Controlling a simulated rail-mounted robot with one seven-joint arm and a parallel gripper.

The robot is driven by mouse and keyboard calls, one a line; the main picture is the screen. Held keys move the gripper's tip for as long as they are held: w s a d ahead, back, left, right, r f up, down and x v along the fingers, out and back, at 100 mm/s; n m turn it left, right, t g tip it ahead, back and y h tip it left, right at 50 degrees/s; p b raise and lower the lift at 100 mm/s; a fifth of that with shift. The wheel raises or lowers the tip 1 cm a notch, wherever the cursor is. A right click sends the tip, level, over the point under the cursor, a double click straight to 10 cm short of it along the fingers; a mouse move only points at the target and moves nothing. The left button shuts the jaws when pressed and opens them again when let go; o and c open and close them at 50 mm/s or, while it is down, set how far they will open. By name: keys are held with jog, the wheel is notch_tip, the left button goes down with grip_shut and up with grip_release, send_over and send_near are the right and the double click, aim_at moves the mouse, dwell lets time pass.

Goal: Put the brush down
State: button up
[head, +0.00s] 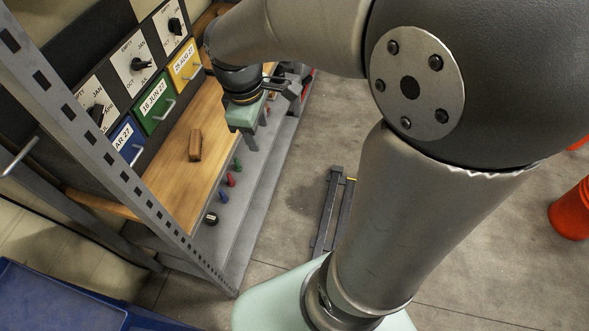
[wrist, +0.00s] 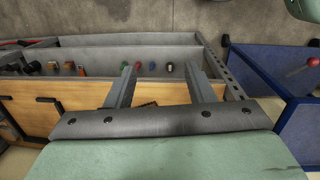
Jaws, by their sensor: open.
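A brown block-like thing, which looks like the brush (head: 195,145), lies on the wooden bench top in front of the green drawer. In the wrist view, a small dark brown part (wrist: 148,104) shows on the wood just beyond the gripper's edge, mostly hidden; it may be the same brush. My gripper (head: 260,128) is at the far right of the brush in the head view, over the bench's front edge, apart from it. In the wrist view its two fingers (wrist: 160,82) stand wide apart with nothing held between them.
Green (head: 238,163), red (head: 231,180) and blue (head: 223,196) small pieces and a black round one (head: 211,218) sit along the grey front ledge. Labelled drawers (head: 155,103) line the back. A perforated metal upright (head: 95,150) crosses the near left. The wood around the brush is clear.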

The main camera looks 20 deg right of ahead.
jog(key=s+d+f+m+y, duration=0.1)
jog(key=s+d+m, duration=0.2)
jog(key=s+m, duration=0.7)
jog(key=shift+s+f+m, duration=0.2)
jog(key=shift+s+m, duration=0.2)
jog(key=shift+s, duration=0.7)
